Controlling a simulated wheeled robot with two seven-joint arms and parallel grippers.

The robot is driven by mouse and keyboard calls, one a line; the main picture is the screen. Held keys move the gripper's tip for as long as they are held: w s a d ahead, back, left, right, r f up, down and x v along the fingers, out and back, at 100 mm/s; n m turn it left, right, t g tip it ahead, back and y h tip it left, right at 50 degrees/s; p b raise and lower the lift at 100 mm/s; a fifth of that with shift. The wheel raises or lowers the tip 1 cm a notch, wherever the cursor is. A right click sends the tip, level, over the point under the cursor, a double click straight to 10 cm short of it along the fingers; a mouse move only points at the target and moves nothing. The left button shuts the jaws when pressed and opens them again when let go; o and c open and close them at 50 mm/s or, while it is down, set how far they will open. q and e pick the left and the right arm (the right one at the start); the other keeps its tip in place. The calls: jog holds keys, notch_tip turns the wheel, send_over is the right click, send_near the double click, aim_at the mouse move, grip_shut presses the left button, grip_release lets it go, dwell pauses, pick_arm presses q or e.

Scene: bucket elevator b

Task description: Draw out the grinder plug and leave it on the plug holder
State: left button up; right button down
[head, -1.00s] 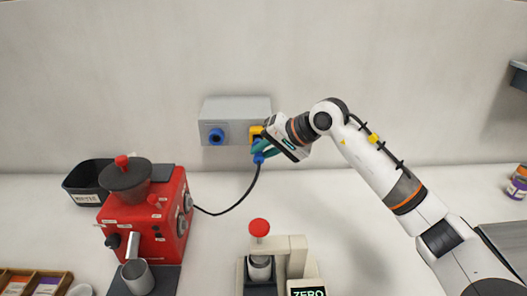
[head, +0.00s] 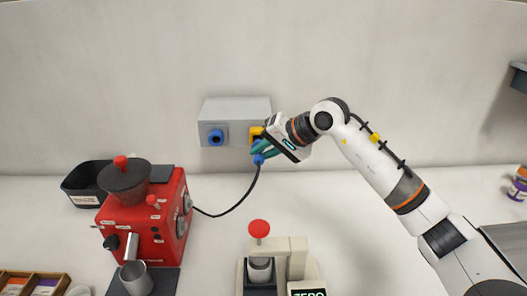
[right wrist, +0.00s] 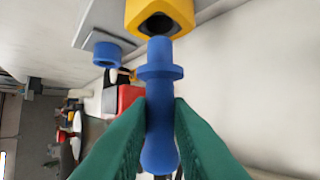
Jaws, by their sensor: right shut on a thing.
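The blue grinder plug (right wrist: 160,110) is between the green fingers of my right gripper (right wrist: 160,118), which is shut on it. Its narrow front end points at the yellow socket (right wrist: 160,14). The dark opening of the socket shows beyond the plug's tip, which overlaps its near edge; the plug looks outside it, but the exact gap is unclear. In the head view my right gripper (head: 259,150) is just below the yellow socket (head: 256,131). A blue round fitting (head: 216,137) with a dark hole is empty on the same box; I cannot tell if it is the plug holder. My left gripper is not in view.
A grey box (head: 235,108) on the wall carries both fittings. A black cable (head: 237,206) hangs from the plug to the red grinder (head: 145,222). A scale-like stand (head: 297,262) with a red-topped tool is in front. The counter right of it is clear.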

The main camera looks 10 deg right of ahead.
jog(key=shift+b, duration=0.55)
dwell(0.6)
jog(key=shift+w, duration=0.25)
dwell(0.5)
jog(key=shift+w+d, duration=0.1)
jog(key=shift+w, duration=0.25)
jog(key=shift+w+d+b, duration=0.25)
jog(key=shift+w+b, duration=0.1)
jog(key=shift+w, duration=0.75)
jog(key=c, duration=1.3)
grip_release()
jog(key=shift+w, duration=0.15)
jog(key=shift+o, duration=0.2)
jog(key=b+v, duration=0.2)
jog(key=v, duration=1)
jog(key=shift+b, duration=0.35)
